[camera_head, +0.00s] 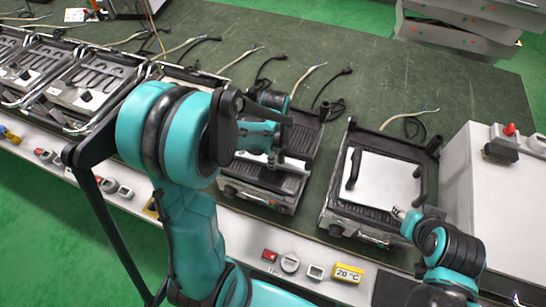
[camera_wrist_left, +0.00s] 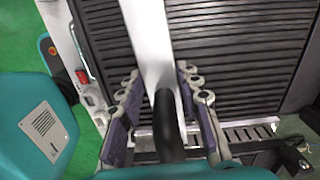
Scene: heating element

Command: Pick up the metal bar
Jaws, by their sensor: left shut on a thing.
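The metal bar (camera_wrist_left: 148,35) is a pale silver strip with a black handle (camera_wrist_left: 168,125) in the left wrist view. My left gripper (camera_wrist_left: 160,108) has a finger on each side of the handle and is shut on it. The bar is over a dark ribbed grill (camera_wrist_left: 240,55). In the head view my left gripper (camera_head: 278,145) is over the middle grill (camera_head: 262,190), and my arm hides part of the scene. A thin pale edge of the bar (camera_head: 270,160) shows there. My right gripper (camera_head: 398,213) is beside the right-hand grill; its jaws are too small to read.
The right-hand grill (camera_head: 340,205) carries a pale metal plate (camera_head: 385,180) with two black handles. More open grills (camera_head: 85,85) stand to the left. A white box (camera_head: 500,190) with a red button stands at the right.

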